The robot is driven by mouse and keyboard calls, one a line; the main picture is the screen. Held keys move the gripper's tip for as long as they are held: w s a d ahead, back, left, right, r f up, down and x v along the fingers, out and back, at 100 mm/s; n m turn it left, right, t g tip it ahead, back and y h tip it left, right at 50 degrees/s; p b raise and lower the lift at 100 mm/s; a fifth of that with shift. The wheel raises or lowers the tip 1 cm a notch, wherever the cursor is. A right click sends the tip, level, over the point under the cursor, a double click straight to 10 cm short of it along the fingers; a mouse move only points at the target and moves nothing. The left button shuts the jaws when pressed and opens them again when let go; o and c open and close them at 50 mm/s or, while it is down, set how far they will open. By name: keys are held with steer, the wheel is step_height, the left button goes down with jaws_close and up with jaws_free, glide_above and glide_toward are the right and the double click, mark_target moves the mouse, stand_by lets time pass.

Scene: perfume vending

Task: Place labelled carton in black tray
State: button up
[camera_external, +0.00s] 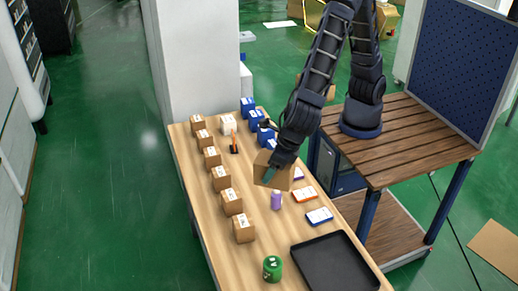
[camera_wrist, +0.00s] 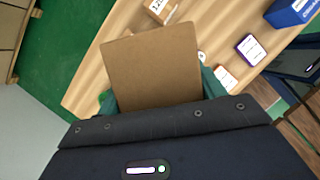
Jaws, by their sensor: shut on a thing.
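My gripper (camera_external: 279,174) is shut on a brown carton (camera_external: 264,169) and holds it above the middle of the table, near its right edge. In the wrist view the carton (camera_wrist: 151,68) fills the space between the fingers, with a plain brown face showing; no label shows on it in either view. The black tray (camera_external: 349,284) lies flat and empty at the near right end of the table. The carton is apart from the tray, farther back on the table.
Several labelled brown cartons (camera_external: 221,179) stand in a row along the table's left side. Blue boxes (camera_external: 249,109) stand at the back.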

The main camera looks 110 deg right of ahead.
steer(key=s+a+n+t+y, duration=0.1)
steer(key=s+a+n, duration=0.35)
steer(key=a, duration=0.85)
steer(key=s+a+n+y, duration=0.25)
steer(key=s+a, duration=0.25)
steer(key=a, duration=0.9)
steer(key=shift+n+h, duration=0.35)
steer(key=shift+n, duration=0.05)
steer(key=f, duration=1.9)
steer(key=shift+s+d+f, duration=0.1)
steer(key=shift+s+f, duration=0.15)
steer(key=shift+f, duration=0.15)
steer(key=shift+f, duration=0.2)
steer(key=o, duration=1.1)
steer(key=shift+c, duration=0.2)
steer(key=shift+r, duration=0.1)
steer(key=v, duration=1.2)
steer(key=shift+r, duration=0.1)
